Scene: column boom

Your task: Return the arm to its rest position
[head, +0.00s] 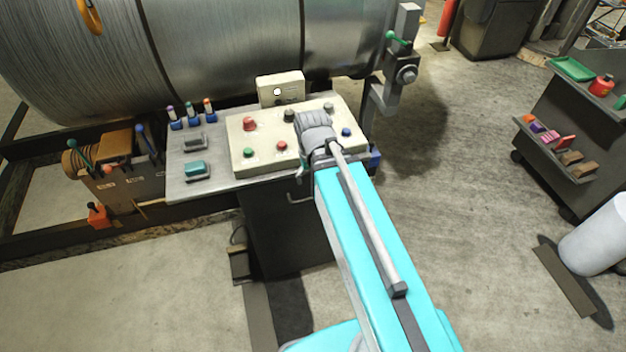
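My arm, with a turquoise link and a grey rod along it, reaches from the lower right of the head view up to the control panel. Its grey wrist end covers part of the cream button panel (262,160). The gripper's fingers cannot be made out; they are hidden behind the wrist or too small to tell. I cannot tell whether the arm end touches the panel.
The grey console table (183,188) holds the panel, with a small cream box (281,89) behind it. A large steel coil (230,45) fills the back. A grey post with a green-handled crank (406,74) stands right. A dark shelf cart (571,130) is farther right; the floor between is clear.

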